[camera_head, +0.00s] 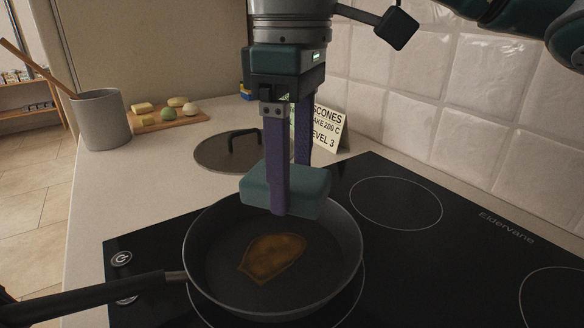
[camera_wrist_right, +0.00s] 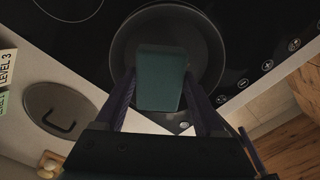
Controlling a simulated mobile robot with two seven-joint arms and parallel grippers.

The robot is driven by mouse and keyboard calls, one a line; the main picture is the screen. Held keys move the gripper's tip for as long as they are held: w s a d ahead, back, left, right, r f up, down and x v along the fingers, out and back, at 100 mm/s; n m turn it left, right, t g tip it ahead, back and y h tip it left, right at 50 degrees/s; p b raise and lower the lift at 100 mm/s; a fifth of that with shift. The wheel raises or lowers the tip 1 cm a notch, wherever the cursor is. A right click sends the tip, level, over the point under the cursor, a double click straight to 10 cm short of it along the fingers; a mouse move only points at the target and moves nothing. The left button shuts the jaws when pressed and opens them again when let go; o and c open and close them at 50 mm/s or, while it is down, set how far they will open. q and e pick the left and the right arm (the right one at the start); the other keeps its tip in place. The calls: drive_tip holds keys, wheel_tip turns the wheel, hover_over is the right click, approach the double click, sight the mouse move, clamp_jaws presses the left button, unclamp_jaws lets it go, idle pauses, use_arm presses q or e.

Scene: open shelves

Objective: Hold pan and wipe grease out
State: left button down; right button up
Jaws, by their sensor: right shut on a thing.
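A dark frying pan (camera_head: 350,262) sits on the black cooktop, its long handle (camera_head: 95,297) reaching to the lower left. A brown grease patch (camera_head: 272,257) lies on the pan's floor. My right gripper (camera_head: 290,180), with purple fingers, points down and is shut on a teal sponge (camera_head: 257,188). The sponge is over the far part of the pan, apparently above its floor. In the right wrist view the sponge (camera_wrist_right: 160,80) covers part of the pan (camera_wrist_right: 207,40), and the grease is hidden. My left gripper cannot be made out; only a dark shape shows at the handle's left end.
A round lid (camera_head: 222,155) lies on the counter behind the pan, near a recipe sign (camera_head: 326,128). A grey utensil pot (camera_head: 102,120) and a board (camera_head: 180,121) with small food pieces stand back left. The cooktop (camera_head: 440,250) is clear at right.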

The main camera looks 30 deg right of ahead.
sight(292, 252)
drive_tip(key=shift+f, duration=3.95)
drive_tip(key=shift+a, duration=0.4)
drive_tip(key=shift+c, duration=0.5)
drive_tip(key=shift+s+a, duration=0.1)
drive_tip(key=shift+a, duration=1.4)
drive_tip(key=shift+d, duration=1.9)
drive_tip(key=shift+a+f, duration=0.15)
drive_tip(key=shift+a, duration=1.6)
drive_tip(key=d, duration=0.3)
drive_tip(key=shift+d, duration=0.15)
drive_tip(key=shift+d+r, duration=0.1)
drive_tip(key=shift+r, duration=4.15)
